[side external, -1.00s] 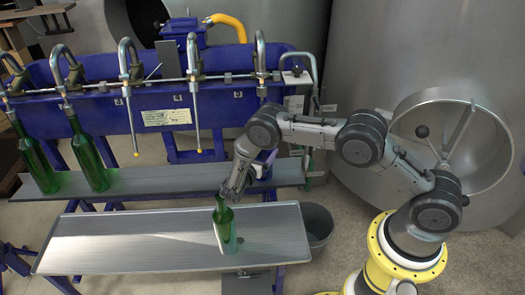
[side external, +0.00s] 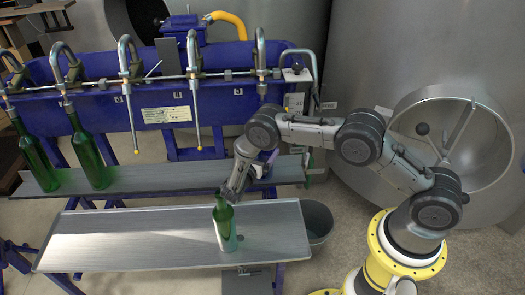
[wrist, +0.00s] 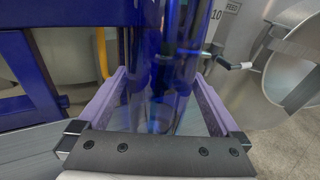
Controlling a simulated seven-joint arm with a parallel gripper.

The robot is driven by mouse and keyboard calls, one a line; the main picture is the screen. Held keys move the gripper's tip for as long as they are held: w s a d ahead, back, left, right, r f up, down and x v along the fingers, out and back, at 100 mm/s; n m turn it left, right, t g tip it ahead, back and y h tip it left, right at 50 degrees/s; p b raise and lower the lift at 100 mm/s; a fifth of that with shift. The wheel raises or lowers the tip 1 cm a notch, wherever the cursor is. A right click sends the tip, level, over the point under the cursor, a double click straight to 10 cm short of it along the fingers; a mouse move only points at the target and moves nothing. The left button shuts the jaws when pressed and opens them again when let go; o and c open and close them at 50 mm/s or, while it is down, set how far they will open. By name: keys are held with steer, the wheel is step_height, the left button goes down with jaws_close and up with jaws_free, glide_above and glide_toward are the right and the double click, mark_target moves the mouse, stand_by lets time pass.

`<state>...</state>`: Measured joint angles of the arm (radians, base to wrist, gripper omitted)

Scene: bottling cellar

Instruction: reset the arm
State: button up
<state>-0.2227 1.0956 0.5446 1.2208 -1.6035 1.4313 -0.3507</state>
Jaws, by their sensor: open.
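My gripper (side external: 223,195) is at the top of a green bottle (side external: 225,232) that stands upright on the front metal shelf (side external: 120,240). The gripper hides part of the bottle's neck in the side view. In the wrist view my gripper (wrist: 160,76) has its two purple fingers spread apart. A see-through glass shape (wrist: 160,100) shows between them, tinted by the blue frame behind. I cannot tell whether either finger touches the glass.
Two green bottles (side external: 88,155) (side external: 35,160) stand on the rear shelf (side external: 180,179) under the filling spouts (side external: 195,95) of a blue filler (side external: 165,115). A grey bucket (side external: 317,222) is beside the front shelf. A large steel tank (side external: 420,60) stands at right.

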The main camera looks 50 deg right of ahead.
steer(key=v, duration=0.7)
steer(key=s+d+r+m+g+y, duration=0.25)
steer(key=s+r+m, duration=0.35)
steer(key=r, duration=0.5)
steer(key=s+d+r+m+g+y, duration=0.1)
steer(key=s+r+m+g+y, duration=0.35)
steer(key=r, duration=0.75)
steer(key=s+a+r+m+t+y, duration=0.2)
steer(key=s+r+m+y, duration=0.1)
steer(key=s, duration=0.4)
steer(key=s+a+r+m+t+y, duration=0.3)
steer(key=s+m, duration=0.1)
steer(key=s, duration=0.3)
steer(key=s+a+r+m+t+y, duration=0.2)
steer(key=s+a+m, duration=0.1)
steer(key=s, duration=0.4)
steer(key=shift+s+r+m+t+y, duration=0.4)
steer(key=shift+m, duration=0.45)
